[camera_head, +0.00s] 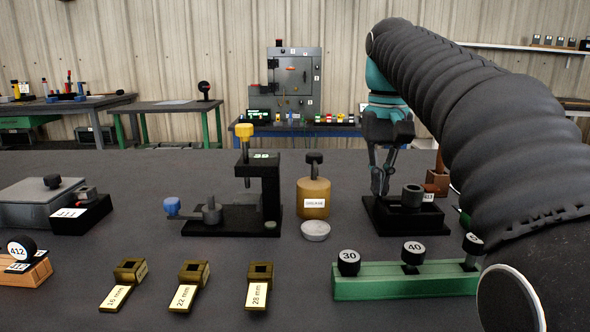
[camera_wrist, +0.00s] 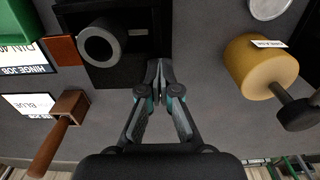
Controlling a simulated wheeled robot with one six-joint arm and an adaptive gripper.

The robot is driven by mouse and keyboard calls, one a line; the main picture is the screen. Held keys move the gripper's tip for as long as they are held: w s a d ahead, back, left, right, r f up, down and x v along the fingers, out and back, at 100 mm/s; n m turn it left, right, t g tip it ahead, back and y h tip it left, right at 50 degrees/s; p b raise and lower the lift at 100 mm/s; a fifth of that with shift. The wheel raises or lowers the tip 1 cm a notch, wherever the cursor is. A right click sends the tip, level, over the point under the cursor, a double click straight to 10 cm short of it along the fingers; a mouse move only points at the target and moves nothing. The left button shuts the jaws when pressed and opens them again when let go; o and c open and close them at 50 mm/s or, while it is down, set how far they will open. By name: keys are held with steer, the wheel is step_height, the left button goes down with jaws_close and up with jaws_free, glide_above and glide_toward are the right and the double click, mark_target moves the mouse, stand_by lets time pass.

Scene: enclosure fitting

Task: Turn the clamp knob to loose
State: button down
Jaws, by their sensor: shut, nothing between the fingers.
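A black fixture (camera_head: 230,222) stands mid-left on the bench in the head view. It carries a yellow knob (camera_head: 244,131) on top of an upright screw and a blue knob (camera_head: 172,206) on its left side. I cannot tell which one is the clamp knob, nor its setting. My gripper (camera_head: 380,192) points down, shut and empty, well right of both knobs, over a black block with a dark grey ring (camera_head: 412,195). In the wrist view, my gripper (camera_wrist: 158,65) has its fingertips together beside the ring (camera_wrist: 100,42). Neither knob shows in the wrist view.
A tan jar (camera_head: 313,198) with a black knob and a grey round dish (camera_head: 315,231) stand between the fixture and my gripper. A green rack (camera_head: 400,284) with numbered knobs and several brass labelled pieces (camera_head: 187,285) lie in front. A grey box (camera_head: 35,203) is far left.

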steer(key=shift+s+d+r+p, duration=0.1)
steer(key=shift+d+p, duration=0.55)
steer(key=shift+p, duration=0.3)
steer(key=shift+d, duration=0.5)
stand_by(0.5)
steer(key=shift+s+d, duration=0.15)
steer(key=shift+s, duration=0.05)
steer(key=shift+r, duration=2.9)
